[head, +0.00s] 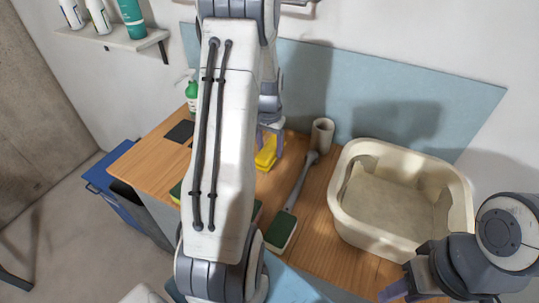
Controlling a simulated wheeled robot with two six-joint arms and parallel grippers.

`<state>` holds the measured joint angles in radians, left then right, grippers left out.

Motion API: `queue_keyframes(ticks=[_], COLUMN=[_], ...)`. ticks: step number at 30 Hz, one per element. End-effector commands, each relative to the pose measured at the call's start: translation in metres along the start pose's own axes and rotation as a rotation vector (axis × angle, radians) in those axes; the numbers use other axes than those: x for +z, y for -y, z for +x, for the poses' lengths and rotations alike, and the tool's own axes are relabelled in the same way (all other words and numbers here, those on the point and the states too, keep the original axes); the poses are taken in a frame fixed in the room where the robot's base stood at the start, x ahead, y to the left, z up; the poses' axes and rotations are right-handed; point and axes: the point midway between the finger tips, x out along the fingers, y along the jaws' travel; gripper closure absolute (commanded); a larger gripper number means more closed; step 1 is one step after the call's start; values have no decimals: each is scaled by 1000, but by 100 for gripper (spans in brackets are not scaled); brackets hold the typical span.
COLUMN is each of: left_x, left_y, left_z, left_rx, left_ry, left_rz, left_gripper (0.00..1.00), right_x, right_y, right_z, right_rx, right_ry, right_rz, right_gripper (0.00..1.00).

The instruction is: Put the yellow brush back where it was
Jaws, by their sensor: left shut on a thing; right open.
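The yellow brush (265,156) is in the middle of the head view, over the wooden worktop near the back wall. My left gripper (270,136) is shut on it from above. My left arm covers part of the worktop, and I cannot tell whether the brush touches the wood. My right gripper (393,291) is open and empty at the bottom right, in front of the tub.
A cream tub (358,222) fills the right of the worktop (318,197). A soap bottle (191,95) and dark pad (180,131) are at the left.

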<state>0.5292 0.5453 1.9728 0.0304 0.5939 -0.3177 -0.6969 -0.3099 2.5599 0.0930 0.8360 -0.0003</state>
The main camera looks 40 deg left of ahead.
Motion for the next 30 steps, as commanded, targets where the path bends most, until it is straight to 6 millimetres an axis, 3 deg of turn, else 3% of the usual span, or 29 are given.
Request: queue_keyframes(ticks=[10,17,18,20,30], left_x=[2,2,3,3,2], left_y=[2,2,2,2,2], left_z=[39,42,43,43,40], left_rx=[1,0,1,1,0], left_ry=[2,0,1,1,-1], left_rz=[-1,-1,-1,0,-1], left_gripper=[96,96,24,6,6], right_x=[-1,0,0,0,0], right_y=[1,1,1,1,1], right_z=[-11,-10,-10,-10,-10], right_rx=[0,0,0,0,0], right_ry=[0,0,0,0,0], right_rz=[1,1,1,1,1], right_gripper=[58,58,58,58,58])
